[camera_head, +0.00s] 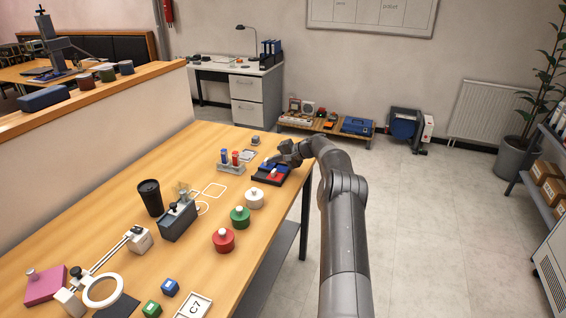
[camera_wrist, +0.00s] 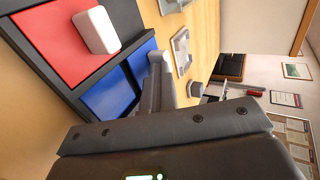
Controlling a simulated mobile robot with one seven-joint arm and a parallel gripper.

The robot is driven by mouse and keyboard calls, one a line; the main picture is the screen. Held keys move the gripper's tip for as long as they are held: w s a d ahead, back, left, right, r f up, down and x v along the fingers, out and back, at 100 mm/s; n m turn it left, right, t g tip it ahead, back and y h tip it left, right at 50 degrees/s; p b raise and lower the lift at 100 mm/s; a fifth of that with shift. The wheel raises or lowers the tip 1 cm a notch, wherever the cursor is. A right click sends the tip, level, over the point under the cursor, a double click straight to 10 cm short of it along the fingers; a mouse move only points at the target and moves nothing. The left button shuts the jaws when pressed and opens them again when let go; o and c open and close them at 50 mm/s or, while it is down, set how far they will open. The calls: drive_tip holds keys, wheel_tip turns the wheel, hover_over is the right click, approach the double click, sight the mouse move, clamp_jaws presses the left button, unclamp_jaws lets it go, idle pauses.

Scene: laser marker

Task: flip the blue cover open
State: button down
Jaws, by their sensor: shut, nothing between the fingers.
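A black-framed box (camera_wrist: 45,65) has a blue side (camera_wrist: 108,97) and a red cover (camera_wrist: 60,50) with a white knob (camera_wrist: 96,30). In the head view the box stands near the far right edge of the wooden table, with the blue part (camera_head: 268,164) behind the red part (camera_head: 274,177). The blue shows as two panels with a dark strip between them. Whether it is lifted at all is unclear. My gripper (camera_head: 283,158) is shut and empty, low over the blue part. Its fingertips (camera_wrist: 158,58) are beside the blue in the wrist view; contact cannot be told.
A rack with red and blue-topped pieces (camera_head: 232,163) stands left of the box. White, green and red round knobbed pieces (camera_head: 254,198) stand nearer. A small knobbed block (camera_head: 255,141) is behind. The table's right edge is close to the box.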

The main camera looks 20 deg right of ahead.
drive_tip(key=shift+w+a, duration=0.15)
drive_tip(key=shift+a, duration=0.05)
drive_tip(key=s+d, duration=0.2)
drive_tip(key=d, duration=0.1)
drive_tip(key=shift+s, duration=0.4)
drive_tip(key=v, duration=1)
drive_tip(key=shift+s, duration=0.15)
drive_tip(key=shift+d, duration=0.1)
